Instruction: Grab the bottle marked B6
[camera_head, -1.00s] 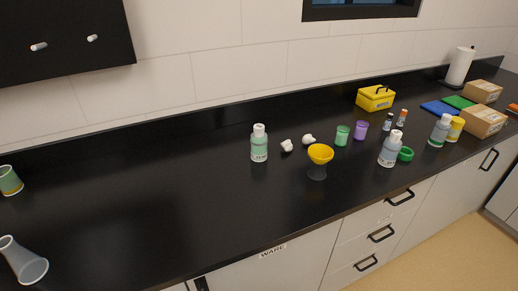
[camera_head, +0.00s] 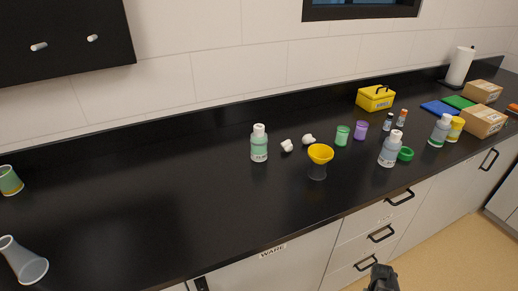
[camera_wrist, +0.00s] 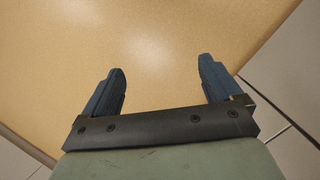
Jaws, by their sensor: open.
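Three white-capped bottles with labels stand upright on the black counter. One with green contents (camera_head: 259,145) is near the middle, one with grey-blue contents (camera_head: 389,151) is right of it near the front edge, and one grey and green (camera_head: 440,131) is further right. The label writing is too small to read, so I cannot tell which is B6. My gripper (camera_wrist: 164,88) is open and empty in the wrist view, over the tan floor. In the head view a dark part of it (camera_head: 382,278) shows at the bottom edge, in front of the drawers, apart from all bottles.
Green (camera_head: 342,136) and purple (camera_head: 361,131) cups, white pieces (camera_head: 287,146), a green ring (camera_head: 406,154), a yellow box (camera_head: 375,98) and cartons (camera_head: 484,121) stand around. The counter's left middle (camera_head: 150,210) is clear.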

